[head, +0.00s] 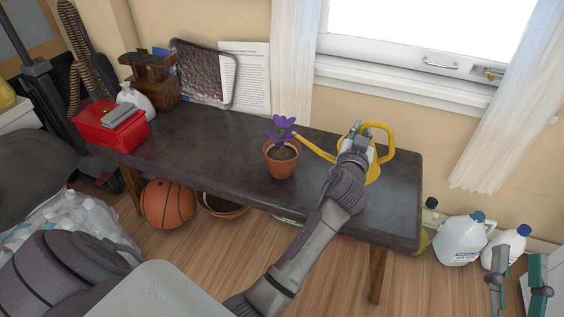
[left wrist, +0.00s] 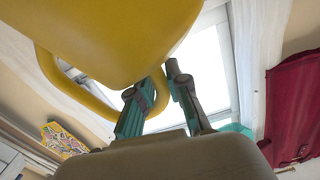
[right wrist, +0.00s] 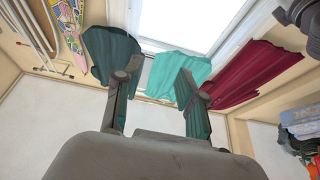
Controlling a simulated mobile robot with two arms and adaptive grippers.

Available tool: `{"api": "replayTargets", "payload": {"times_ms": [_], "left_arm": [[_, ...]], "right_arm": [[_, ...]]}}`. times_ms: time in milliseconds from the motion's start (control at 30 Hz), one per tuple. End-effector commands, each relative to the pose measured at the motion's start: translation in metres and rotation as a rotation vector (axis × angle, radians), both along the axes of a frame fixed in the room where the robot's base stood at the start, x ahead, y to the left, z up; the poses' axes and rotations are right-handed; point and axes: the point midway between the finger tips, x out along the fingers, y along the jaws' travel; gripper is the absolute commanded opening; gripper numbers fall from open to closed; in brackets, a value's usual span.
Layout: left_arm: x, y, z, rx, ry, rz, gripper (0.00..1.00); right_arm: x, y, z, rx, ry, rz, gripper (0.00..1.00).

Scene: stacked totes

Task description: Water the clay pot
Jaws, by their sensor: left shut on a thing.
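The clay pot (head: 281,163), with dark soil and a purple-flowered plant (head: 281,129), stands upright on the dark bench. The yellow watering can (head: 371,171) is right of it, its spout pointing left with the tip close to the plant. My left gripper (head: 357,134) is shut on the can; the left wrist view shows its fingers (left wrist: 155,85) at the yellow handle, with the can body (left wrist: 105,35) above. My arm hides part of the can, and I cannot tell whether its base touches the bench. My right gripper (head: 518,275) is open and empty at the lower right.
A basketball (head: 167,203) lies beneath. White jugs (head: 462,240) stand on the floor at right.

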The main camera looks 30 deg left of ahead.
Motion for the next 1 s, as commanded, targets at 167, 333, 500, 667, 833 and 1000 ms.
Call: {"api": "replayTargets", "payload": {"times_ms": [167,333,500,667,833,1000], "left_arm": [[0.0,0.001,0.008,-0.013,-0.013,-0.001,0.0],[0.0,0.002,0.011,-0.029,-0.017,-0.001,0.0],[0.0,0.003,0.014,-0.044,-0.021,-0.001,0.0],[-0.001,0.004,0.017,-0.06,-0.024,-0.001,0.0],[-0.001,0.005,0.02,-0.077,-0.028,-0.001,0.0],[-0.001,0.006,0.022,-0.091,-0.033,-0.001,0.0]], "right_arm": [[0.002,0.001,-0.004,-0.009,0.035,0.001,0.4],[0.005,0.001,-0.015,-0.024,0.093,-0.002,0.4],[0.007,-0.002,-0.025,-0.039,0.148,-0.008,0.4],[0.008,-0.003,-0.033,-0.051,0.194,-0.011,0.4],[0.01,-0.003,-0.039,-0.064,0.239,-0.013,0.4],[0.011,-0.004,-0.046,-0.076,0.283,-0.015,0.4]]}}
